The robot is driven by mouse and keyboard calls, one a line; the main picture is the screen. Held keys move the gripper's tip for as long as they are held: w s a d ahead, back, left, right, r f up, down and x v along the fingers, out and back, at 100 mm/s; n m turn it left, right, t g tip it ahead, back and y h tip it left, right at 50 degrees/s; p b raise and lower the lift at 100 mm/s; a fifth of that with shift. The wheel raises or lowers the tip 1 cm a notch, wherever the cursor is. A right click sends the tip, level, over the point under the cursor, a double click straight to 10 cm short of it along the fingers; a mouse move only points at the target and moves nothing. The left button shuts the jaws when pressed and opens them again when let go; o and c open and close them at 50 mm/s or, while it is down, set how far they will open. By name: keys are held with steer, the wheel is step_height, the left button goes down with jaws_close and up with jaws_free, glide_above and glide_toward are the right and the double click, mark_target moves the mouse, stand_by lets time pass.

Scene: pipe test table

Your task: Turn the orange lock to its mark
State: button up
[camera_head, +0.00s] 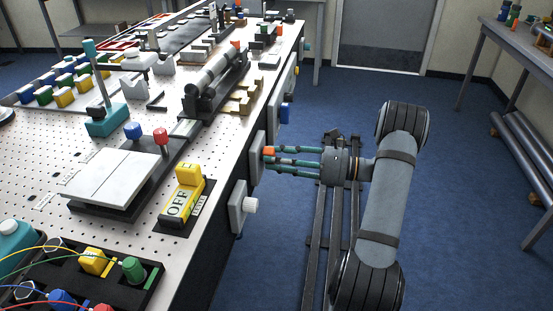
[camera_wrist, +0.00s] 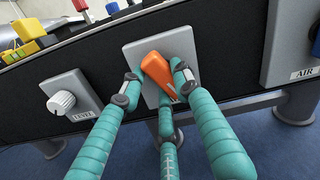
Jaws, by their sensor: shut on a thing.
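The orange lock (camera_wrist: 158,72) is a knob on a light grey plate (camera_wrist: 184,45) on the table's dark side panel. In the wrist view its long pointer is tilted, running from upper left to lower right. My gripper (camera_wrist: 157,85) has its teal fingers around the knob, two at the sides and one below, closed on it. In the head view my gripper (camera_head: 270,157) reaches from the right to the table's side, and the orange lock (camera_head: 268,151) shows at its fingertips. The mark cannot be made out; fingers cover part of the plate.
A white knob (camera_wrist: 61,103) on its own plate sits left of the lock in the wrist view. A plate labelled AIR (camera_wrist: 291,45) is to the right. A yellow OFF switch (camera_head: 182,192) stands on the table (camera_head: 60,152) above. Open floor (camera_head: 480,230) lies to the right.

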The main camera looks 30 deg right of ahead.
steer(key=shift+c, duration=1.3)
steer(key=shift+r+m+p, duration=0.4)
steer(key=shift+m+p, duration=0.5)
steer(key=shift+p, duration=0.3)
steer(key=m+p, duration=0.2)
steer(key=m, duration=0.1)
steer(key=shift+f+m, duration=0.2)
steer(key=shift+m, duration=0.1)
steer(key=o, duration=1.2)
steer(key=shift+c, duration=0.2)
steer(key=v, duration=1.2)
